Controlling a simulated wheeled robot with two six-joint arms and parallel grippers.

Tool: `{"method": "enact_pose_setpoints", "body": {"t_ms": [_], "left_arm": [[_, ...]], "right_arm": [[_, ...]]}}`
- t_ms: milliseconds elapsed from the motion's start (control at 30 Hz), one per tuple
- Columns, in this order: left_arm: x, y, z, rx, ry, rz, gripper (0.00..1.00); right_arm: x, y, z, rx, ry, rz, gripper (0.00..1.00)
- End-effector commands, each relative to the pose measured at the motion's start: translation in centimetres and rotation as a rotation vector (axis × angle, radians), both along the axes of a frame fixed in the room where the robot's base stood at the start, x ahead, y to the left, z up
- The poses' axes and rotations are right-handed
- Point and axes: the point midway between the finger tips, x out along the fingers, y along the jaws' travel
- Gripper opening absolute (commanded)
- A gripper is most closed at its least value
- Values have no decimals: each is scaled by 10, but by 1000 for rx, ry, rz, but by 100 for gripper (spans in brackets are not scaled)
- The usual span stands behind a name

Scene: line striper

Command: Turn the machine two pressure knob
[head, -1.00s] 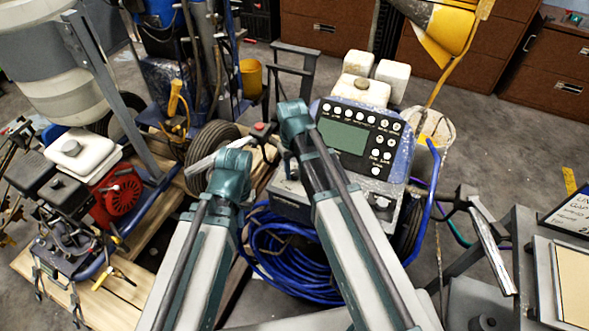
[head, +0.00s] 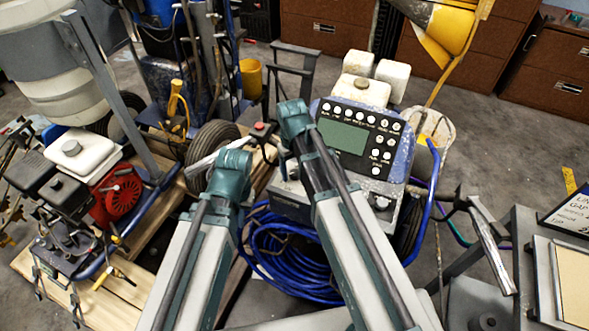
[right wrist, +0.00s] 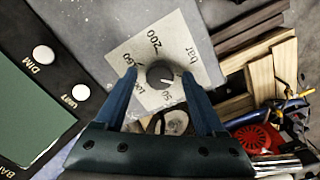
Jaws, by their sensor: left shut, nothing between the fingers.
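The pressure knob (right wrist: 160,73) is a round dark grey dial with a pale pointer mark. It sits on a white scale plate (right wrist: 128,52) marked 50 to 200 bar on the machine. In the right wrist view my right gripper (right wrist: 159,77) is open, its two blue fingers on either side of the knob with gaps showing. The machine with the display panel (head: 343,136) stands beyond my arms in the head view. My right arm covers its left front there, hiding my right gripper.
A grey handlebar grip (head: 207,157) and red button (head: 260,127) are near my left arm. Coiled blue hose (head: 287,262) hangs below the machine. Another machine with a red engine (head: 117,193) stands left on wooden planks (head: 125,300). A table stands at the right.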

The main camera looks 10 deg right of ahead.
Motion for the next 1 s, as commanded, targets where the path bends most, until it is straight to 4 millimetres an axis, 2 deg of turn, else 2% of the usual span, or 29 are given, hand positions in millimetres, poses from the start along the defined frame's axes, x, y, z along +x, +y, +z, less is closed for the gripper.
{"method": "enact_pose_setpoints", "body": {"t_ms": [267, 467, 667, 1000], "left_arm": [[0, 0, 2, 0, 0, 0, 0], [0, 0, 15, 0, 0, 0, 0], [0, 0, 40, 0, 0, 0, 0], [0, 0, 92, 0, 0, 0, 0]], "right_arm": [[0, 0, 2, 0, 0, -1, 72], [0, 0, 15, 0, 0, -1, 72], [0, 1, 39, 0, 0, -1, 72], [-1, 3, 92, 0, 0, 0, 72]]}}
